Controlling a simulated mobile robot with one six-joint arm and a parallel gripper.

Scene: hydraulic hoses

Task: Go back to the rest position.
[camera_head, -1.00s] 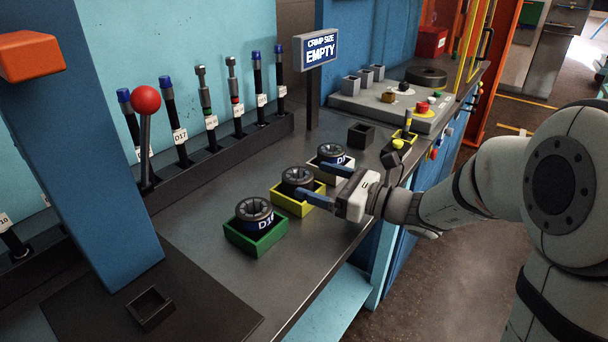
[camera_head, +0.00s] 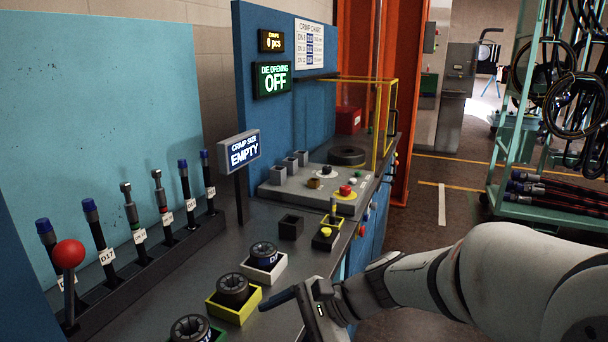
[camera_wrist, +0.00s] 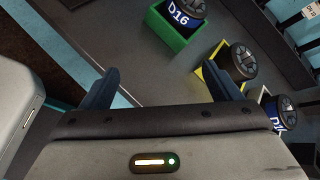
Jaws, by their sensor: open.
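My gripper (camera_head: 300,300) is at the bench's front edge, just right of the yellow tray. In the wrist view its two blue fingers (camera_wrist: 168,88) stand wide apart with nothing between them. The yellow tray (camera_head: 238,318) holds a dark die set (camera_head: 233,288). A white tray (camera_head: 266,275) behind it holds another die set (camera_head: 263,252). A green tray, cut off at the bottom of the head view, shows fully in the wrist view (camera_wrist: 182,42) with a die set marked D16 (camera_wrist: 184,12).
A rack of upright hose ends (camera_head: 150,265) lines the back of the bench. A sign reading EMPTY (camera_head: 239,151) stands on a post. A grey control panel (camera_head: 300,197) with buttons is further along. A hose cart (camera_head: 550,208) stands at the right. The floor (camera_head: 425,230) between is clear.

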